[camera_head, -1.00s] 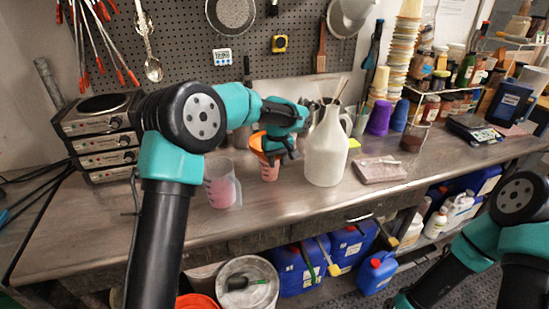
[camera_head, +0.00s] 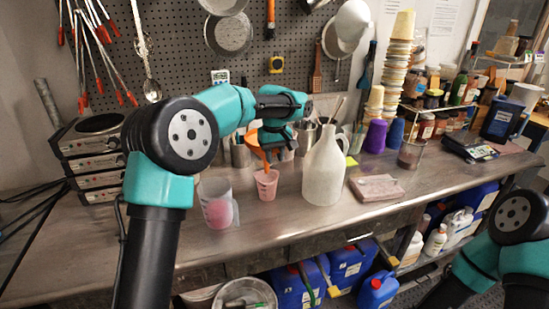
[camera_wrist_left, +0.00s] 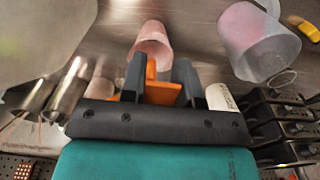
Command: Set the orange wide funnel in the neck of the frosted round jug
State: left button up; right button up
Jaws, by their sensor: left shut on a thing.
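My left gripper (camera_head: 278,150) is shut on the orange wide funnel (camera_head: 254,142). It holds the funnel upright above a small pink cup (camera_head: 266,184), left of the jug. In the left wrist view the orange funnel (camera_wrist_left: 162,93) shows between the two fingers (camera_wrist_left: 160,80), partly hidden by them. The frosted round jug (camera_head: 323,172) stands upright on the bench, with its handle on the right and its narrow neck at the top. A pale, see-through body at the upper left of the left wrist view looks like the jug (camera_wrist_left: 40,40). My right gripper is out of view.
A beaker with pink contents (camera_head: 217,205) stands left of the pink cup. Metal containers (camera_head: 240,150) and tools stand behind the gripper. A folded pink-grey cloth (camera_head: 376,187) lies right of the jug. Purple and blue cups (camera_head: 375,136) stand farther back. The front bench strip is clear.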

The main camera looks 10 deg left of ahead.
pick_arm(q)
jog(key=shift+r, duration=0.1)
jog(key=shift+r, duration=5.4)
